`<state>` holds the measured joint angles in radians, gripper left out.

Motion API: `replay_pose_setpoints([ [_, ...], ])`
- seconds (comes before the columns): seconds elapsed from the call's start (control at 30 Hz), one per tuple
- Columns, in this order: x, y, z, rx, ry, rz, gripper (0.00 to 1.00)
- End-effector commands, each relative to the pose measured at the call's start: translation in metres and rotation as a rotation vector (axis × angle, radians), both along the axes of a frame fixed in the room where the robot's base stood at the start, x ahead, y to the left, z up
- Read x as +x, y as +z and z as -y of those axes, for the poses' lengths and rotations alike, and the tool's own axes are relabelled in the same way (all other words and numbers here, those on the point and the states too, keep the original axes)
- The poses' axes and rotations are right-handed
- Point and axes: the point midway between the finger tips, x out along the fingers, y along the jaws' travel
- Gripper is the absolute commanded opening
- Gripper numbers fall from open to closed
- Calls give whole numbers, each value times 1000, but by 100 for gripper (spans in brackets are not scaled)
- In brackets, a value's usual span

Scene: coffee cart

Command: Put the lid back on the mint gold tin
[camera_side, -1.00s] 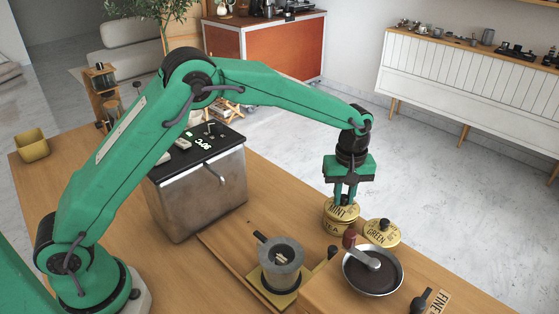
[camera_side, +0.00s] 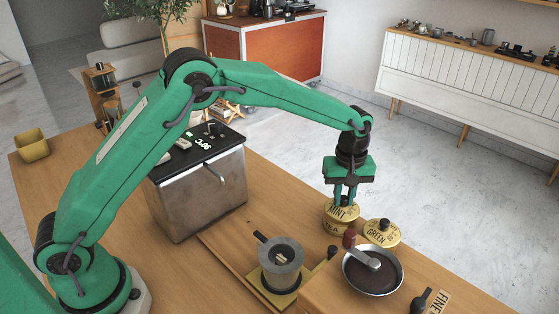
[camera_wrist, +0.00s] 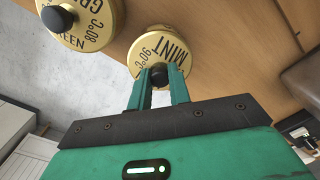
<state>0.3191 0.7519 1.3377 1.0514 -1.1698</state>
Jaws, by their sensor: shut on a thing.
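The mint gold tin (camera_side: 336,229) stands on the counter near its far edge. Its round gold lid (camera_side: 342,212), marked MINT and topped by a black knob, is on or just over the tin's mouth; I cannot tell whether it is fully seated. My gripper (camera_side: 344,198) points straight down from above, shut on the lid's knob. In the wrist view the lid (camera_wrist: 152,45) shows from above, and the knob is between my two green fingers (camera_wrist: 160,76). The lid hides the tin's mouth.
A gold green-tea tin (camera_side: 381,234) stands close at the right. A dark round pan (camera_side: 373,279) with a red-handled tool is in front. A grey grinder-like cup (camera_side: 281,264) and a metal box (camera_side: 200,188) stand to the left.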

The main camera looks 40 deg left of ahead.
Motion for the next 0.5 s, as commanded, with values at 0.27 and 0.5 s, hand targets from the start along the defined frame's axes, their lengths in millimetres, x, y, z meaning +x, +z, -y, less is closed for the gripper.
replay_pose_setpoints([
  [0.27, 0, 0, 0, 0, 0, 0, 29],
  [0.5, 0, 0, 0, 0, 0, 0, 44],
])
